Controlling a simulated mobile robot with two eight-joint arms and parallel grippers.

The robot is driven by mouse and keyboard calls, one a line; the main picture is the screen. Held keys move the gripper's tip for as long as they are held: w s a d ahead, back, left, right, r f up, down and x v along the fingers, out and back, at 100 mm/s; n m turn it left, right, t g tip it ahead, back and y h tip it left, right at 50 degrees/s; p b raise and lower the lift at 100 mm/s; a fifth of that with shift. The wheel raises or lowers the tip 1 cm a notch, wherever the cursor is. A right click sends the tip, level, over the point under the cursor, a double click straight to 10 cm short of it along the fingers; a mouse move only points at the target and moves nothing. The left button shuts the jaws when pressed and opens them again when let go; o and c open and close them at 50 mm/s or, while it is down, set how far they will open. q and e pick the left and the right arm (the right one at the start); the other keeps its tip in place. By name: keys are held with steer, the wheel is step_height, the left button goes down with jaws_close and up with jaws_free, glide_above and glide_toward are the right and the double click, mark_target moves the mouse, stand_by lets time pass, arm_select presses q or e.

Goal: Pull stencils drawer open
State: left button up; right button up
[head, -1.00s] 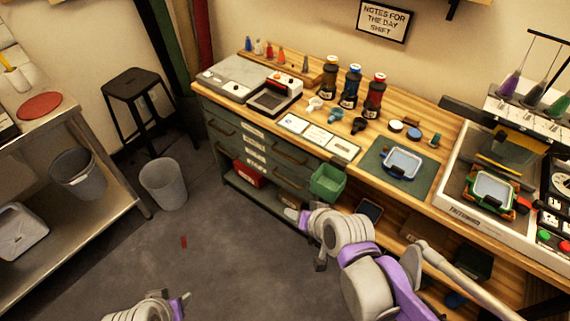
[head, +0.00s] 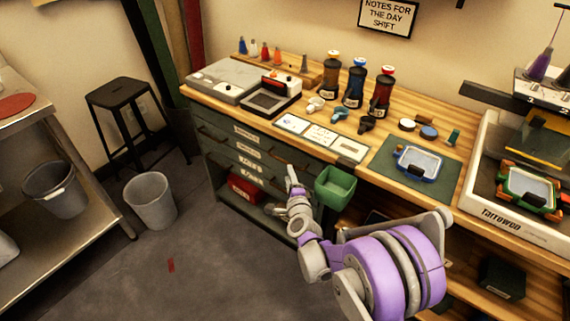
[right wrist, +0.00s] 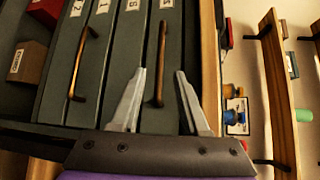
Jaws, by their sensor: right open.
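The dark grey-green drawer cabinet (head: 225,150) stands under the left part of the wooden bench, with stacked drawers carrying white labels. I cannot read which label says stencils. In the right wrist view, turned sideways, a bronze bar handle (right wrist: 162,62) on the drawer nearest the bench top lies between the fingers of my right gripper (right wrist: 160,72). The fingers are open on either side of it; I cannot tell whether they touch it. Another handle (right wrist: 82,62) sits on a lower drawer. The drawers look closed. In the head view my right gripper (head: 291,180) is at the cabinet's right front. My left gripper is out of view.
A green bin (head: 335,187) hangs just right of my right gripper. A red box (head: 244,190) lies on the shelf below the drawers. A grey waste bin (head: 150,200) and a black stool (head: 120,95) stand left.

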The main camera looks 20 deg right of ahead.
mark_target(286, 163)
steer(key=w, duration=0.5)
steer(key=w+d+f, duration=0.1)
steer(key=w, duration=0.2)
steer(key=shift+w+f, duration=0.1)
steer(key=shift+w, duration=0.05)
jaws_close()
stand_by(1.1)
